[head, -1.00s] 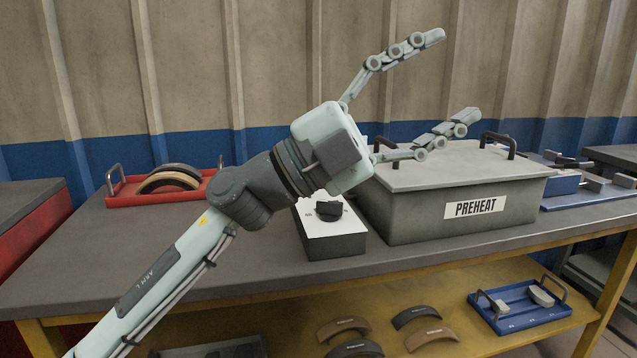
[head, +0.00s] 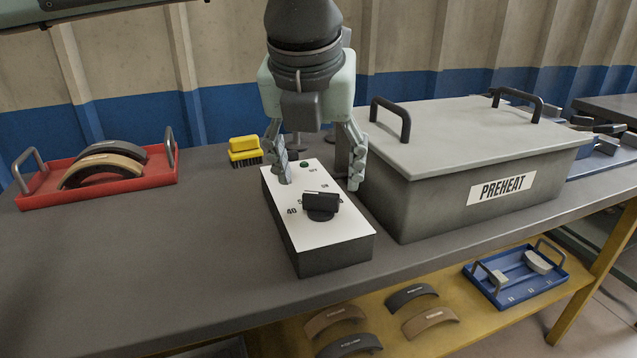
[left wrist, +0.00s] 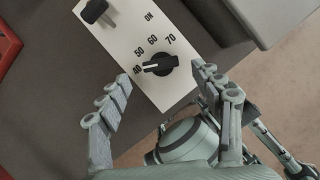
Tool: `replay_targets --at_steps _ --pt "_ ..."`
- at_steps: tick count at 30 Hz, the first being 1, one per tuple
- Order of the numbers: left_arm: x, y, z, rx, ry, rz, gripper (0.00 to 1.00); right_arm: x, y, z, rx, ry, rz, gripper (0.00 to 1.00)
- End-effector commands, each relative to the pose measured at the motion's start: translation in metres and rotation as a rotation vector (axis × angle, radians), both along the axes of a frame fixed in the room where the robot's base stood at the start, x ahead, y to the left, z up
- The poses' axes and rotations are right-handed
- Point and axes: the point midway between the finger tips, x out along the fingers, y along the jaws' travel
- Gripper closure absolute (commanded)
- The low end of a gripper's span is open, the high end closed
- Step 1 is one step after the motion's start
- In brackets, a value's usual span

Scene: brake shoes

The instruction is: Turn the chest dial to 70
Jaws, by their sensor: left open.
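The black dial (head: 321,207) sits on the white top of the control box (head: 335,258), beside the grey PREHEAT chest (head: 410,205). In the left wrist view the dial (left wrist: 162,64) has a white pointer mark on its left end, at the 40. The numbers 40, 50, 60 and 70 arc around it, with 70 on the right. My left gripper (head: 321,183) points down over the box, open and empty. Its fingers (left wrist: 162,88) spread to either side of the dial, apart from it.
A yellow brush (head: 244,150) lies behind the box. A red tray (head: 100,190) with brake shoes stands at the left. The bench between tray and box is clear.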

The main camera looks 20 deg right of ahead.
Motion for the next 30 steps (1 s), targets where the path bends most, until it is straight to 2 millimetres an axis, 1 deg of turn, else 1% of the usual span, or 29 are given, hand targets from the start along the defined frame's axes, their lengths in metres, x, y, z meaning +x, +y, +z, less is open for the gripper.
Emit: replay_targets --at_steps 3,7,12,18,20,30 --pt "0.006 -0.003 -0.018 0.0 0.003 -0.002 0.34 0.0 0.0 -0.006 0.003 0.004 -0.001 0.7" --pt "0.011 -0.006 -0.031 -0.002 0.002 -0.001 0.34 0.0 -0.001 -0.012 0.004 0.011 -0.001 0.7" --pt "0.014 -0.008 -0.039 -0.003 0.003 -0.003 0.34 0.005 0.0 -0.013 0.005 0.005 0.0 0.7" --pt "0.014 -0.008 -0.039 -0.004 0.002 -0.003 0.34 0.01 0.0 -0.011 0.006 -0.008 0.001 0.7" --pt "0.014 -0.008 -0.039 -0.004 0.002 -0.003 0.41 0.01 0.0 -0.01 0.006 -0.009 0.001 0.7" --pt "0.013 -0.008 -0.038 -0.004 0.002 -0.003 0.83 0.006 0.001 -0.011 0.006 0.0 0.002 0.7"
